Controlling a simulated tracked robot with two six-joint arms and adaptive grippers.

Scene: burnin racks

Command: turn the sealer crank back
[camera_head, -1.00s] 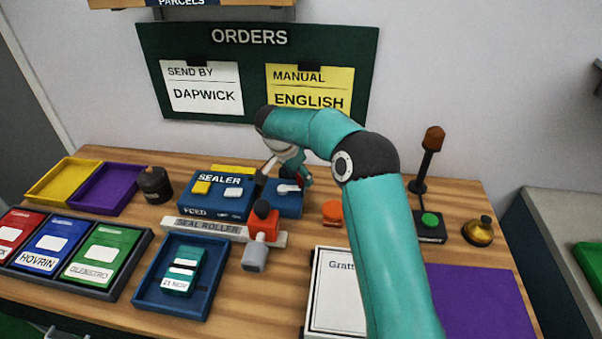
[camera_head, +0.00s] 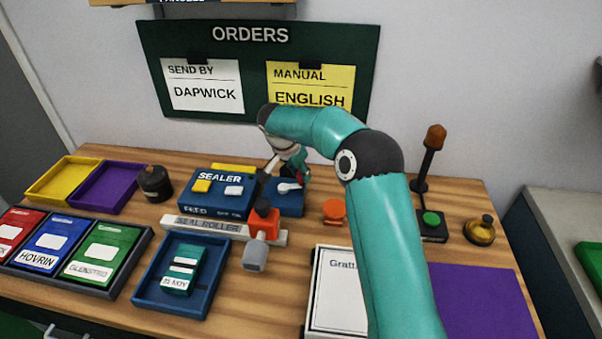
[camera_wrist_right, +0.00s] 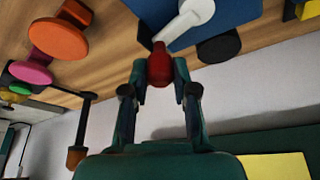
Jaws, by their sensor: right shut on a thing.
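The sealer (camera_head: 215,192) is a blue box with yellow and white parts on top, standing at the back middle of the table in the head view. Its crank (camera_head: 289,187) has a pale arm on the sealer's right side. In the right wrist view the crank arm (camera_wrist_right: 183,22) is white and ends in a dark red knob (camera_wrist_right: 160,66). My right gripper (camera_wrist_right: 160,85) is shut on the red knob, with a finger on each side of it. In the head view my right gripper (camera_head: 300,172) is partly hidden by its own arm. My left gripper is not in view.
A blue tray (camera_head: 150,298) holds a teal packet. An orange round thing (camera_head: 334,210) and a lamp post (camera_head: 427,160) stand to the right.

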